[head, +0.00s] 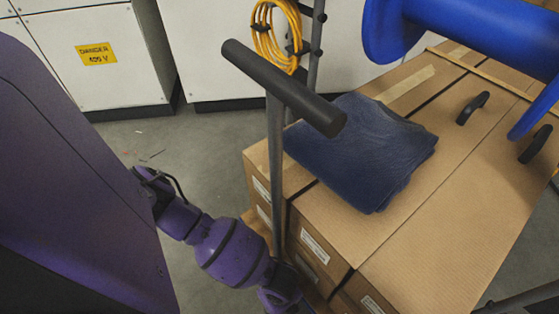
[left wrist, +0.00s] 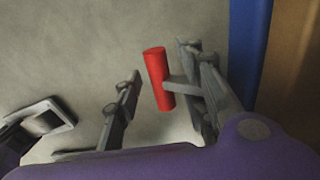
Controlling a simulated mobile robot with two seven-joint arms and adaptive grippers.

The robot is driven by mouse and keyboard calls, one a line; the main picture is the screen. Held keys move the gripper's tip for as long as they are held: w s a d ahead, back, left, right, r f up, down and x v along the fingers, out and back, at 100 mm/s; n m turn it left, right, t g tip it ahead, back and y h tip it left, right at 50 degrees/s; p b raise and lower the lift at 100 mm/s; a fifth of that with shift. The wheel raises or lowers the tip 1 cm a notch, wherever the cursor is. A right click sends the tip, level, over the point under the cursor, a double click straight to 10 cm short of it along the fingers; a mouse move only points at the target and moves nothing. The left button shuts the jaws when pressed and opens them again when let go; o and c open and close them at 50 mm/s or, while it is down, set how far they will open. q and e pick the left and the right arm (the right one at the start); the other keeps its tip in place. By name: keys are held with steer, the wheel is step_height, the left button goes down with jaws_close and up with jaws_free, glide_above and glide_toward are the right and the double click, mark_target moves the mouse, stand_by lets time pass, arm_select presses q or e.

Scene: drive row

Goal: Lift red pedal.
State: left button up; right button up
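The red pedal (left wrist: 158,80) is a short red cylinder on a grey stem, seen in the left wrist view. My left gripper (left wrist: 160,62) is open, with one finger on each side of the pedal in that view. The pedal appears apart from the left finger. Its stem runs toward the right finger, and I cannot tell whether they touch or how far the pedal lies beyond the fingers. In the head view my purple left arm reaches down to the bottom edge, and its gripper is out of frame. The pedal is not visible there. My right gripper is in neither view.
Cardboard boxes (head: 430,230) carry a folded blue cloth (head: 365,155). A black T-handle (head: 285,88) on a grey pole stands close to my arm. A blue spool (head: 480,30) is at the upper right. White cabinets (head: 100,60) stand behind, with open grey floor (head: 150,135) before them.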

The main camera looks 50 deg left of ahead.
arm_select(q)
jaws_close()
steer(key=shift+w+r+g+p, duration=0.1)
steer(key=shift+r+g+p, duration=0.2)
steer(key=shift+p, duration=0.1)
steer(key=shift+r+g, duration=0.1)
steer(key=shift+g, duration=0.3)
jaws_free()
steer(key=shift+s, duration=0.2)
step_height(320, 180, up, 10)
stand_by(0.4)
stand_by(0.4)
